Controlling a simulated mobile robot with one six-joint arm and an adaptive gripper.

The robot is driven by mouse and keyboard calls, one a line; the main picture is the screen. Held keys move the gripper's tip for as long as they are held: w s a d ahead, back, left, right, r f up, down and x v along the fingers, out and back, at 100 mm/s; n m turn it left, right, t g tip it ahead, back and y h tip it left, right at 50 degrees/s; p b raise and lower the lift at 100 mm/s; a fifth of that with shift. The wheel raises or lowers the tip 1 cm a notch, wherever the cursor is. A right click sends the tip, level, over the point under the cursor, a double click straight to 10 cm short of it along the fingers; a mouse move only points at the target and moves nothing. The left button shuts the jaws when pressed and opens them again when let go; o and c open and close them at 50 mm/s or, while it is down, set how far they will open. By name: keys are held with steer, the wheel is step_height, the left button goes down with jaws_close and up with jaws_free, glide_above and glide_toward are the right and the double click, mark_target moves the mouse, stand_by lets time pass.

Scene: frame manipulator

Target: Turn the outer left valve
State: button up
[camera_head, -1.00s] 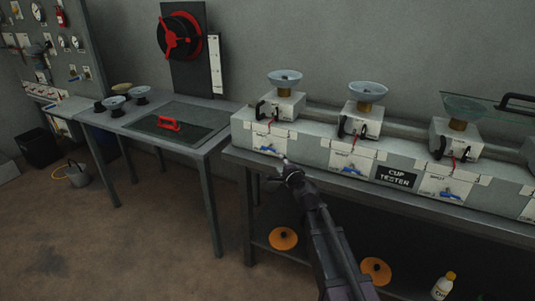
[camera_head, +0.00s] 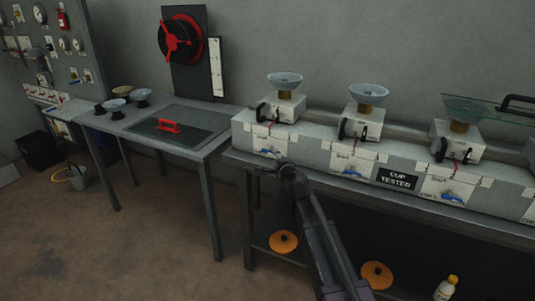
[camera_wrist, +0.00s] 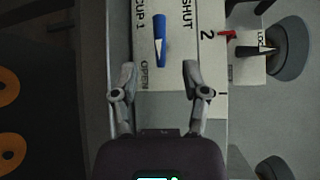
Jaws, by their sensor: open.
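The outer left valve has a blue handle (camera_head: 270,153) on the white front panel of the leftmost cup tester unit. In the wrist view the blue handle (camera_wrist: 160,38) lies lengthwise ahead of my gripper, beside the printed words CUP 1, OPEN and SHUT. My gripper (camera_wrist: 160,70) is open and empty, with one finger on each side of the handle's line. The handle lies beyond the fingertips, apart from them. In the head view my gripper (camera_head: 281,164) is at the bench's front edge, just below and right of the handle; its fingers are hard to make out.
More blue valves (camera_head: 352,171) sit along the tester to the right. Glass cups (camera_head: 285,81) and black clamp levers (camera_head: 262,112) stand above. The bench edge (camera_head: 330,176) runs beneath the panels. Orange discs (camera_head: 284,242) lie on the lower shelf. A table (camera_head: 210,147) stands left.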

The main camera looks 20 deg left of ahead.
mark_target(269, 153)
steer(key=shift+b+x, duration=0.4)
steer(key=shift+x, duration=3.15)
jaws_close()
steer(key=shift+a, duration=0.2)
steer(key=shift+d, duration=0.15)
